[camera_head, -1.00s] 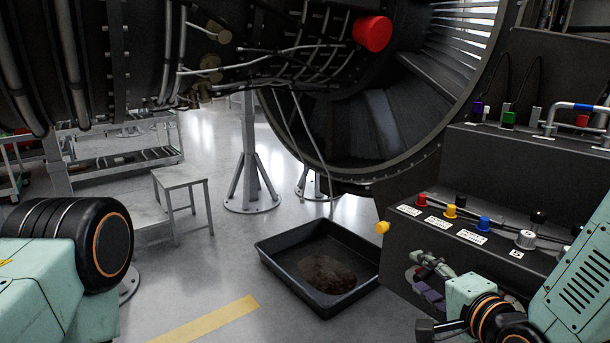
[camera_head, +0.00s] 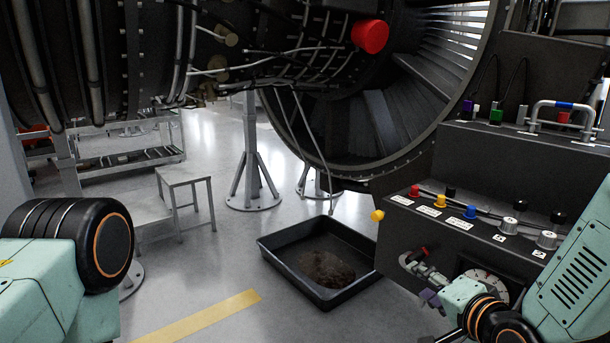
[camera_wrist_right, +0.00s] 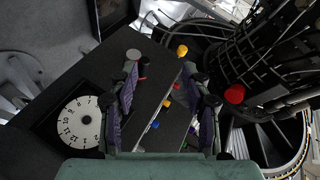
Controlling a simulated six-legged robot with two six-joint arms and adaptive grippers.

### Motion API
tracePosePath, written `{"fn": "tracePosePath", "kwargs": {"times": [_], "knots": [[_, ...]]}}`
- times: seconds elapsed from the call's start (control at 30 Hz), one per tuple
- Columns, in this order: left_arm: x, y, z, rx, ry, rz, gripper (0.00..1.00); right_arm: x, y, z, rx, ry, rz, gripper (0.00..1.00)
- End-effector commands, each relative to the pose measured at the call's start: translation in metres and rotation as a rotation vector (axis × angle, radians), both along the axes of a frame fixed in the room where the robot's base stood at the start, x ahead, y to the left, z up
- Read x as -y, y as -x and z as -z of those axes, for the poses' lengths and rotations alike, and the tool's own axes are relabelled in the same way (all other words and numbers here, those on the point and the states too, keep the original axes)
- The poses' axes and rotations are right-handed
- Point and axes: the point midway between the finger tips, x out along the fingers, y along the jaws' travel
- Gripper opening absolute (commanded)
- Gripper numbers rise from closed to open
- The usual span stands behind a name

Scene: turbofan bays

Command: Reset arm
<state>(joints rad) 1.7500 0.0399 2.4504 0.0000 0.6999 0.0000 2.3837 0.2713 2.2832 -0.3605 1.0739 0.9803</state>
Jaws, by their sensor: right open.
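My right gripper (camera_head: 418,278) is in front of the console's (camera_head: 470,225) lower face, at the lower right of the head view. In the right wrist view its two purple-padded fingers (camera_wrist_right: 163,85) stand apart, with nothing held between them. The console panel shows past them; contact with it cannot be told. My right forearm fills the lower right corner of the head view. My left arm shows only as a pale green link and black joint at the lower left; its gripper is out of the picture.
The console carries red (camera_head: 414,190), yellow (camera_head: 439,201) and blue (camera_head: 470,212) knobs and a white dial (camera_wrist_right: 79,122). A black drip tray (camera_head: 274,259) lies under the engine (camera_head: 330,110). A grey stool (camera_head: 185,177) stands left.

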Motion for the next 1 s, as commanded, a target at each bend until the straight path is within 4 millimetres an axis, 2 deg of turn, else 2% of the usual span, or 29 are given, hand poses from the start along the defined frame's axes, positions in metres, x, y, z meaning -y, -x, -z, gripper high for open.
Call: {"fn": "tracePosePath", "kwargs": {"times": [0.17, 0.27, 0.4, 0.47, 0.6, 0.7, 0.8, 0.9, 1.0], "knots": [[0.000, 0.000, 0.000, 0.001, 0.000, 0.000, 0.34, 0.004, 0.022, 0.037, -0.096, 0.236, -0.068, 0.48], [0.000, 0.000, 0.000, 0.001, 0.000, 0.000, 0.34, 0.005, 0.053, 0.082, -0.217, 0.414, -0.154, 0.48], [0.000, 0.000, 0.000, 0.000, 0.000, 0.000, 0.34, 0.008, 0.118, 0.151, -0.425, 0.630, -0.328, 0.48], [0.000, 0.000, 0.000, 0.000, 0.000, 0.000, 0.34, 0.009, 0.149, 0.176, -0.510, 0.695, -0.406, 0.48], [0.000, 0.000, 0.000, 0.000, 0.000, 0.000, 0.34, 0.012, 0.228, 0.225, -0.708, 0.786, -0.582, 0.48], [0.000, 0.000, 0.000, 0.001, 0.000, 0.000, 0.34, 0.013, 0.282, 0.249, -0.835, 0.798, -0.667, 0.48], [0.000, 0.000, 0.000, 0.000, 0.000, 0.000, 0.34, 0.013, 0.323, 0.264, -0.925, 0.789, -0.715, 0.48], [0.000, 0.000, 0.000, 0.000, 0.000, 0.000, 0.34, 0.012, 0.347, 0.273, -0.969, 0.782, -0.750, 0.48], [0.000, 0.000, 0.000, 0.000, 0.000, 0.000, 0.34, 0.012, 0.356, 0.276, -0.988, 0.777, -0.761, 0.48]]}}
